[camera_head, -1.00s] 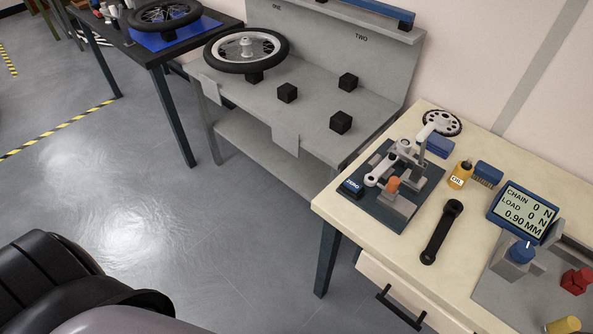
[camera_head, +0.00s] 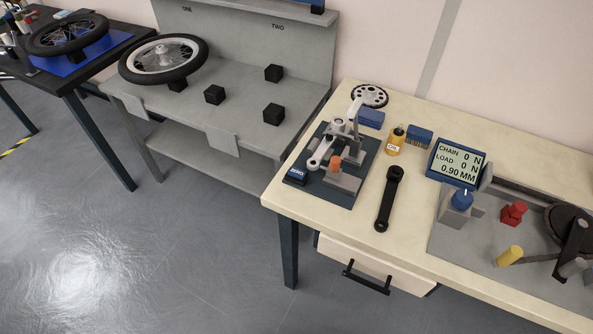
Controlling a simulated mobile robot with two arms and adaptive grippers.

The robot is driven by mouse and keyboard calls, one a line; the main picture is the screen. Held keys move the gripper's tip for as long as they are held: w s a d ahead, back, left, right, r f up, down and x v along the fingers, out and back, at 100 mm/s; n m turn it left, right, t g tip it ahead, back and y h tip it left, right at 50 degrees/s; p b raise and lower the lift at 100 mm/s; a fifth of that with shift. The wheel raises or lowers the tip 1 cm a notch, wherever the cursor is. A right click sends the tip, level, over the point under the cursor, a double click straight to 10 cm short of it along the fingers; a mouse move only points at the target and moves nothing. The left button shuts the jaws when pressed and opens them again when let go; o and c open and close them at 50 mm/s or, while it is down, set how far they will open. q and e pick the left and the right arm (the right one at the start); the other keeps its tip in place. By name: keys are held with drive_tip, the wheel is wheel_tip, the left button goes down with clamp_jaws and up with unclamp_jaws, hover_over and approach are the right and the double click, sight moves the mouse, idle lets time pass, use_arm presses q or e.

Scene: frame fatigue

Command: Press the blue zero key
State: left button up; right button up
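The blue zero key (camera_head: 296,174) is a small block with white lettering. It sits at the left front corner of a dark blue base plate (camera_head: 331,191) on the cream bench. A grey lever device with an orange knob (camera_head: 335,163) stands on the same plate, just right of the key. The display (camera_head: 458,163) farther right reads CHAIN 0 N, LOAD 0 N, 0.90 MM. Neither of my grippers is in view.
The cream workbench (camera_head: 408,222) also holds a black crank arm (camera_head: 389,199), an oil bottle (camera_head: 395,141), a chainring (camera_head: 370,95) and red and yellow knobs. A grey bench (camera_head: 245,133) with a wheel (camera_head: 163,60) stands left. Floor in front is clear.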

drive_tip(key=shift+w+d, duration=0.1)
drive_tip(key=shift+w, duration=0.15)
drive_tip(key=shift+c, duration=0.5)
